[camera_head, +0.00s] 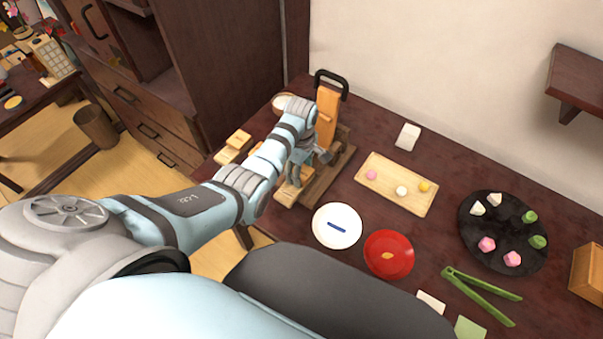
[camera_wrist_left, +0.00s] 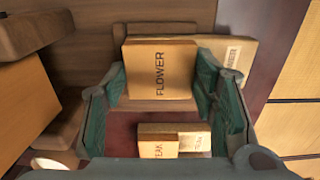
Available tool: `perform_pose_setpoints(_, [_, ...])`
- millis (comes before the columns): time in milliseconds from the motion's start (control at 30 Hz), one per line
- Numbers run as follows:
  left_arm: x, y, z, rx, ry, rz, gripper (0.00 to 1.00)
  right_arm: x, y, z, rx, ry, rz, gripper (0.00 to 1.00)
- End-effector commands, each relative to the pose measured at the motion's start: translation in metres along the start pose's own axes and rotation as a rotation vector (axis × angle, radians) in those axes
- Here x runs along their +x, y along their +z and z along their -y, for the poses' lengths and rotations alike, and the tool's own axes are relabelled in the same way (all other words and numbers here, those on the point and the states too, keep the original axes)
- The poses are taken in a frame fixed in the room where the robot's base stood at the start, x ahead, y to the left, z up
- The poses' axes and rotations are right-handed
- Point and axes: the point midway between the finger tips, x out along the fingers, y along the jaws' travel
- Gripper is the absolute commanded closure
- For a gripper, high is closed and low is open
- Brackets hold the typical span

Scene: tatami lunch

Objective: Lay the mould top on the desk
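My left gripper (camera_head: 297,172) is over the wooden press stand (camera_head: 335,165) on the dark red desk. In the left wrist view its green fingers (camera_wrist_left: 160,85) lie against both sides of a light wooden block marked FLOWER (camera_wrist_left: 160,70), which appears to be the mould top. The gripper looks shut on it. In the head view the arm and fingers mostly hide this block. A longer labelled wooden block (camera_wrist_left: 232,52) lies behind it. My right gripper is not in view.
Small wooden blocks (camera_head: 232,150) stand at the desk's left edge. An orange lever with a black handle (camera_head: 330,82) rises beside my wrist. A white plate (camera_head: 337,226), a red plate (camera_head: 388,254), a wooden sweets tray (camera_head: 397,198) and a black plate (camera_head: 503,232) lie to the right.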

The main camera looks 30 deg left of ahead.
Motion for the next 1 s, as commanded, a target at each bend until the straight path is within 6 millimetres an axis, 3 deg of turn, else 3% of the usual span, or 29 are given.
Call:
perform_pose_setpoints(300, [-0.001, 0.0, 0.0, 0.0, 0.0, 0.0, 0.75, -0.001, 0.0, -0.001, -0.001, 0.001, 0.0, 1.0])
perform_pose_setpoints(467, [-0.018, 0.0, -0.001, 0.0, 0.002, 0.0, 0.75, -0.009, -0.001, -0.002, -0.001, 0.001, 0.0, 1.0])
perform_pose_setpoints(567, [-0.044, 0.0, -0.001, 0.0, 0.004, -0.001, 0.75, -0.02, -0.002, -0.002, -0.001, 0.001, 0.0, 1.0])
perform_pose_setpoints(900, [-0.173, 0.0, -0.001, 0.0, 0.003, 0.0, 0.75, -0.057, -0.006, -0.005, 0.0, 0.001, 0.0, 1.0])
perform_pose_setpoints(1000, [-0.195, 0.0, 0.0, 0.0, -0.001, 0.0, 0.75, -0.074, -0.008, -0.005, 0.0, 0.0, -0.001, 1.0])
